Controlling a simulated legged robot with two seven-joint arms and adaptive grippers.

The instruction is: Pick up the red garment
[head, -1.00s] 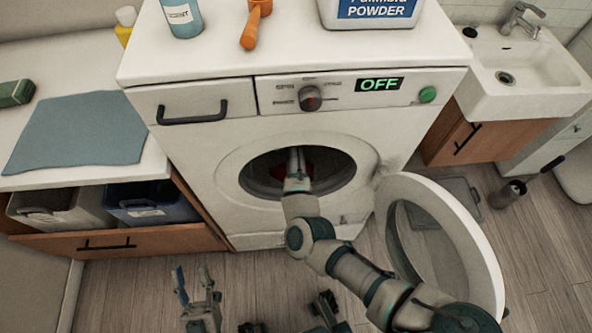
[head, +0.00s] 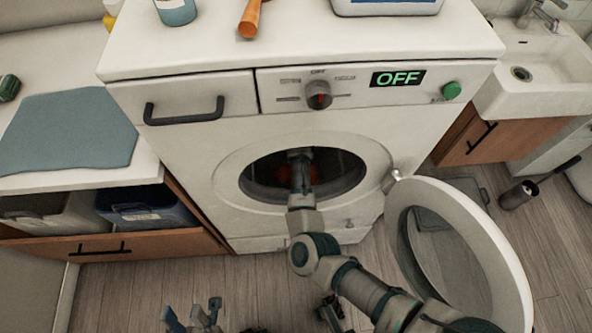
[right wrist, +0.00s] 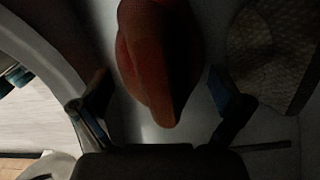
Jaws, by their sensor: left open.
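The red garment (right wrist: 160,60) hangs or lies folded inside the dim washing machine drum, in the upper middle of the right wrist view. In the head view, a dark red patch of it (head: 282,174) shows behind my right arm. My right gripper (right wrist: 160,92) is inside the drum, its fingers apart on either side of the garment's lower end. I cannot tell whether they touch it. My left gripper (head: 192,314) is open and empty, low in front of the machine.
The washing machine (head: 190,160) has its round door (head: 468,235) swung open to the right, beside my right arm. A patterned greyish thing (right wrist: 275,50) lies right of the garment. Bins (head: 145,208) stand in the left cabinet. Floor is clear at the lower left.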

